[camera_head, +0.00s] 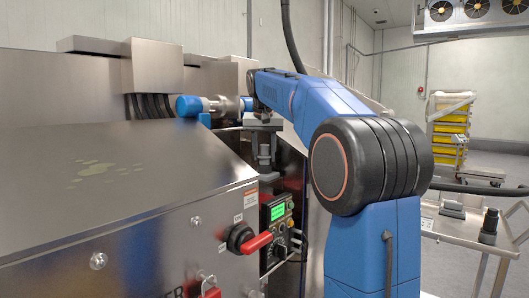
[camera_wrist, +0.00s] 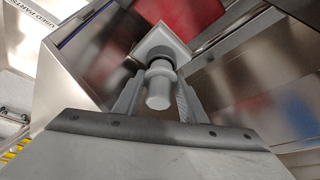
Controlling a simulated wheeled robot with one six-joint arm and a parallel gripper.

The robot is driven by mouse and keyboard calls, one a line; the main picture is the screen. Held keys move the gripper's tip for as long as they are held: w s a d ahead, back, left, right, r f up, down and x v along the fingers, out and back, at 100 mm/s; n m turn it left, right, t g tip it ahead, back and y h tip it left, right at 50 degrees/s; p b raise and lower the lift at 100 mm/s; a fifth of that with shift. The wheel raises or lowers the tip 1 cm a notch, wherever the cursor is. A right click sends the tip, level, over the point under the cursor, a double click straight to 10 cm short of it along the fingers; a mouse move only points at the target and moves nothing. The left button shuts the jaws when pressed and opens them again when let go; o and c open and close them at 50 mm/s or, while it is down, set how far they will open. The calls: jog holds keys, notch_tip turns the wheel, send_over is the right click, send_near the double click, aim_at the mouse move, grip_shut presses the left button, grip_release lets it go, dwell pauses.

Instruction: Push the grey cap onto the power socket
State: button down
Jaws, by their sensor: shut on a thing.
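My gripper (camera_head: 264,142) points down in front of the steel machine in the head view, by the recess beside the control panel. In the wrist view my gripper (camera_wrist: 157,98) has one finger on each side of the grey cap (camera_wrist: 158,92), a small round cylinder, and is shut on it. A pale square flange with a dark grey ring, which looks like the power socket (camera_wrist: 178,38), lies right beyond the cap and in line with it. I cannot tell whether the cap touches or sits on it. The socket is hard to make out in the head view.
The control panel (camera_head: 278,214) with a green screen and a red-handled switch (camera_head: 250,240) are just below my gripper. The sloped steel cover (camera_head: 120,185) fills the left. A steel cart (camera_head: 470,228) stands at the right. Steel walls surround the gripper closely.

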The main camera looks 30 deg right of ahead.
jog(key=shift+f, duration=0.5)
jog(key=shift+f, duration=0.6)
dwell(0.8)
jog(key=c, duration=1.1)
grip_release()
jog(key=shift+o, duration=0.4)
jog(key=shift+s+r, duration=0.2)
jog(key=shift+r, duration=0.45)
jog(key=v, duration=1.7)
jog(key=shift+r, duration=0.25)
jog(key=shift+w, duration=0.1)
